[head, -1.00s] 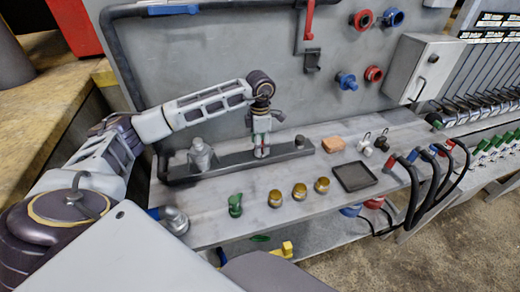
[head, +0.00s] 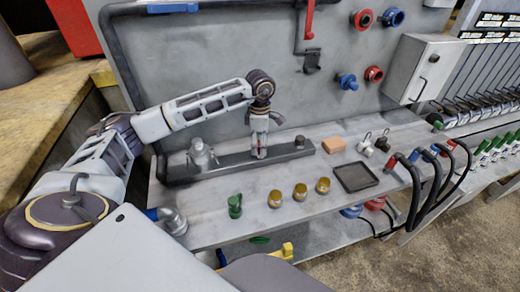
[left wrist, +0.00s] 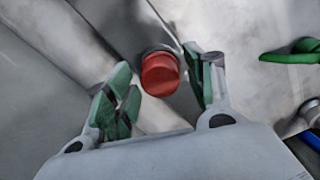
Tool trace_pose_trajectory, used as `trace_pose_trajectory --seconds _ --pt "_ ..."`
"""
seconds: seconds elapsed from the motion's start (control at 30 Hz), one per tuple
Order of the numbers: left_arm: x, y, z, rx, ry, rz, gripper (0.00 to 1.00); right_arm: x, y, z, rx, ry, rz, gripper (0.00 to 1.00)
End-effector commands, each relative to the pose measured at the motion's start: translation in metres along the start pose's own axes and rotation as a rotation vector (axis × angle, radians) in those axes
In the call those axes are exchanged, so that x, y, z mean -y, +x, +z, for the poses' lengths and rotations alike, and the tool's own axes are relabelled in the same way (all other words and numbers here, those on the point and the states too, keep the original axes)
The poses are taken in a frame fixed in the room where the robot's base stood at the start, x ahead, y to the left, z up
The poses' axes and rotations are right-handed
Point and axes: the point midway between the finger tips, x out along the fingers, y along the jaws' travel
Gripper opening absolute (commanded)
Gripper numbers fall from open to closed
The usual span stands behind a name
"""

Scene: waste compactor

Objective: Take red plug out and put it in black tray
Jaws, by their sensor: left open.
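The red plug (left wrist: 160,73) is a short red cylinder with a grey metal collar behind it, seen in the left wrist view. My left gripper (left wrist: 158,84) is open, with its green-padded fingers on either side of the plug and gaps visible beside it. In the head view my left gripper (head: 259,150) points down at the dark rail on the bench and hides the plug. The black tray (head: 356,177) lies flat on the bench to the right and looks empty. My right gripper is not in view.
The dark rail (head: 230,162) also carries a grey metal fitting (head: 201,155) on its left. A green fitting (head: 235,205) and three brass caps (head: 300,192) stand in front of it. An orange block (head: 333,145) lies behind the tray. Black hoses (head: 412,190) rise at right.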

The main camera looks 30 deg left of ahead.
Motion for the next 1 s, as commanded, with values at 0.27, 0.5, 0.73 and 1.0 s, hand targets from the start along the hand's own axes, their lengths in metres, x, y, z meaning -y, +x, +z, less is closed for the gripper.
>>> trace_pose_trajectory --seconds 0.27,0.5,0.73,1.0 --pt "0.0000 0.0008 0.0000 0.000 0.162 0.000 0.54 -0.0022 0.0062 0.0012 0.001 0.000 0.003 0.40" --pt "0.0003 0.0008 0.0001 0.000 0.269 -0.001 0.54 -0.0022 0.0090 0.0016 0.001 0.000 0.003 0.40" --pt "0.0003 0.0002 0.0002 0.000 0.278 -0.001 0.54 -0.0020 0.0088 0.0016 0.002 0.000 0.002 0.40" --pt "0.0001 0.0005 0.0002 0.000 0.313 0.000 0.54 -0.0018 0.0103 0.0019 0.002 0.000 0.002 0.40"
